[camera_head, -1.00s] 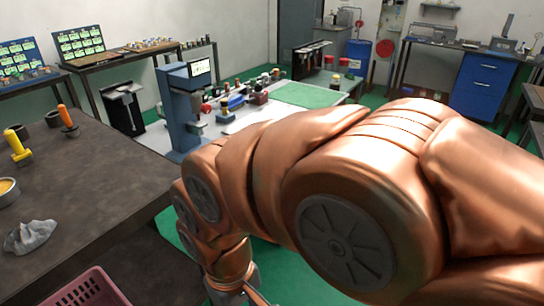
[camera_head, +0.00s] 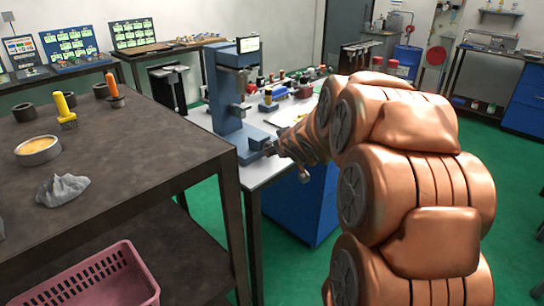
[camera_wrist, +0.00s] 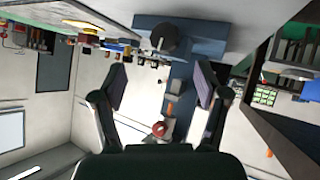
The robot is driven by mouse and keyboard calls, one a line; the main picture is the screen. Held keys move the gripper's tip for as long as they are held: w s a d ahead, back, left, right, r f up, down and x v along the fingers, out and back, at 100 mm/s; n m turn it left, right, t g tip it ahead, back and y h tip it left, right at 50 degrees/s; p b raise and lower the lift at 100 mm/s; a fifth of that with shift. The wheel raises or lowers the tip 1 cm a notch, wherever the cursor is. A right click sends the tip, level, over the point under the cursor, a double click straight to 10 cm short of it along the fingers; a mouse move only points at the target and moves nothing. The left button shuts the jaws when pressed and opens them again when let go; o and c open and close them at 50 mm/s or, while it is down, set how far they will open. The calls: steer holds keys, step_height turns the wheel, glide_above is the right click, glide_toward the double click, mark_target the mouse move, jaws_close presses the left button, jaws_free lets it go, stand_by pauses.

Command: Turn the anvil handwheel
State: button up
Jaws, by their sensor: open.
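The blue bench machine (camera_head: 226,95) stands on the near end of the white-topped bench, with a display on its head. In the wrist view it appears inverted, its blue base (camera_wrist: 205,40) at the top. A dark round disc, seemingly the anvil handwheel (camera_wrist: 164,38), shows in front of that base. In the head view I cannot make the handwheel out clearly beside my gripper. My gripper (camera_wrist: 162,84) is open and empty, its two fingers spread below the disc in the picture. In the head view my gripper (camera_head: 274,147) is at the machine's lower front; contact cannot be told.
A dark table (camera_head: 110,145) at left holds a yellow-handled tool (camera_head: 64,108), a round tin (camera_head: 38,150) and a grey lump (camera_head: 62,190). A pink basket (camera_head: 95,280) is below. Small items stand on the bench behind the machine.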

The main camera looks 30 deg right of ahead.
steer(key=w+d+f+t+y+b, duration=0.1)
steer(key=w+d+f+n+t+y+b, duration=0.1)
steer(key=w+d, duration=0.1)
steer(key=w+d+n+t+y+b, duration=0.1)
steer(key=t, duration=0.1)
steer(key=shift+w+d+f+y, duration=0.3)
steer(key=shift+w+d+f, duration=0.1)
steer(key=shift+s+f+n+t+y+b, duration=1)
steer(key=shift+s+f+n+y+b, duration=0.4)
steer(key=shift+y, duration=1.6)
steer(key=shift+x, duration=3.5)
steer(key=shift+f, duration=0.15)
steer(key=c, duration=1.2)
steer(key=shift+o, duration=0.2)
